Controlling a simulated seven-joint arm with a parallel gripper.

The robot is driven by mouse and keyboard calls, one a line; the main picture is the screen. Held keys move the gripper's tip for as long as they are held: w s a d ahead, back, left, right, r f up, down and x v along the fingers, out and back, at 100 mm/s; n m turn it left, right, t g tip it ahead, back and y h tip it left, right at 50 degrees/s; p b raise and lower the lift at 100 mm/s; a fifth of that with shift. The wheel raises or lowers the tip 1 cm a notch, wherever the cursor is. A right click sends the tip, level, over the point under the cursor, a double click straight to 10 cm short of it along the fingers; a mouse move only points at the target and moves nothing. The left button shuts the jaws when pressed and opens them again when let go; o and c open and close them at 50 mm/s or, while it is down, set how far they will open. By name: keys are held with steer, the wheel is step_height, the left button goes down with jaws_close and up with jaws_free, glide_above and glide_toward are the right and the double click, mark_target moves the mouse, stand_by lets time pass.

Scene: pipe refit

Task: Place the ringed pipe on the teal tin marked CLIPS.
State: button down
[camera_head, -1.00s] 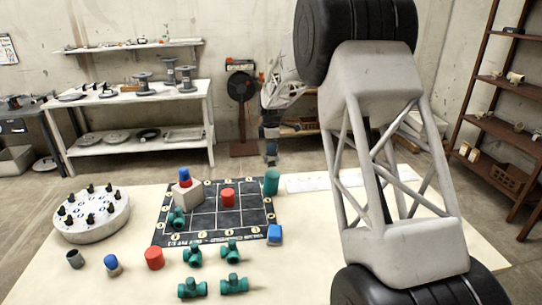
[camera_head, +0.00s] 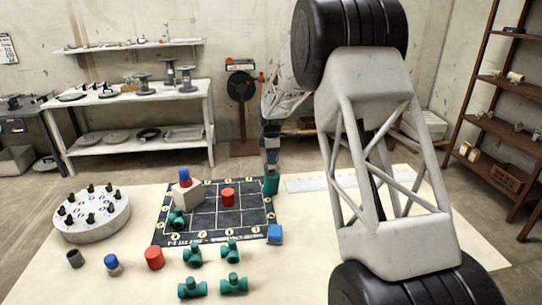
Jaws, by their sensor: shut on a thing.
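The teal tin (camera_head: 271,186) stands upright at the back right corner of the dark gridded mat. Its CLIPS marking is too small to read. My gripper (camera_head: 271,157) is directly above it, pointing down, and shut on a small blue-grey piece, which I take to be the ringed pipe (camera_head: 271,169). The pipe is upright, right over the tin's top. I cannot tell whether it touches the tin. The jaws partly hide it and its ring is not clear.
The mat (camera_head: 203,224) carries a red cylinder (camera_head: 228,198) and a pale block (camera_head: 187,196) with a stacked piece. A blue block (camera_head: 275,234) sits by the mat's right edge. Several teal pipe fittings (camera_head: 234,285) lie in front. A round peg stand (camera_head: 92,222) is left.

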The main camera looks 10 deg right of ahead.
steer(key=shift+f, duration=0.15)
steer(key=c, duration=1.1)
jaws_free()
step_height(320, 180, up, 13)
stand_by(0.4)
